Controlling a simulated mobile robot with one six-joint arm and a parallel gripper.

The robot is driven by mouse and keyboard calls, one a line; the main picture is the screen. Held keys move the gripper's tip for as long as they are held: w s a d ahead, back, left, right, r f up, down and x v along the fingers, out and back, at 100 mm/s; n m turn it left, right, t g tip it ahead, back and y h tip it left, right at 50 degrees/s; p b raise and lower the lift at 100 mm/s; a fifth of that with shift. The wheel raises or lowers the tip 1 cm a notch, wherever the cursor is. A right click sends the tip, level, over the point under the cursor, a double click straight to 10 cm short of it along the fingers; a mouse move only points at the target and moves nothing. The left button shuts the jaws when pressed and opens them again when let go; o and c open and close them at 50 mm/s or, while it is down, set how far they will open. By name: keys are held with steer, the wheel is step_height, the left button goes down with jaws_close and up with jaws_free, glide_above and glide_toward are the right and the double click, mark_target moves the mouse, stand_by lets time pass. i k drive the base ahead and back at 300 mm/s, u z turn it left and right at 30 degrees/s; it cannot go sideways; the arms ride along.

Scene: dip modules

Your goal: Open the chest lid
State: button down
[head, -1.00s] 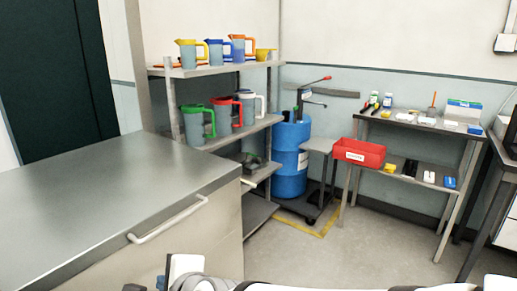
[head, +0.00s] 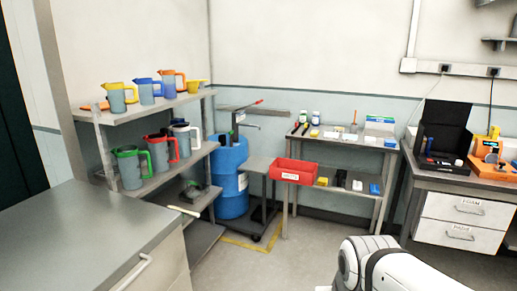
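The chest is at the lower left of the head view, partly cut off by the frame. Its grey metal lid (head: 75,225) lies flat and looks shut. A light bar handle (head: 135,272) is on the chest's front face (head: 172,268), below the lid's edge. White links of my own arm show at the bottom, right of the middle. My gripper is out of view.
A shelf rack (head: 165,101) with several coloured jugs stands behind the chest. A blue drum (head: 229,185), a red bin (head: 299,173) and a side table (head: 345,140) are along the back. Workbench drawers (head: 465,211) stand at right. Grey floor between is clear.

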mark_target(73, 234)
steer(key=u, duration=2.65)
steer(key=k, duration=0.9)
steer(key=i, duration=0.9)
steer(key=u, duration=0.05)
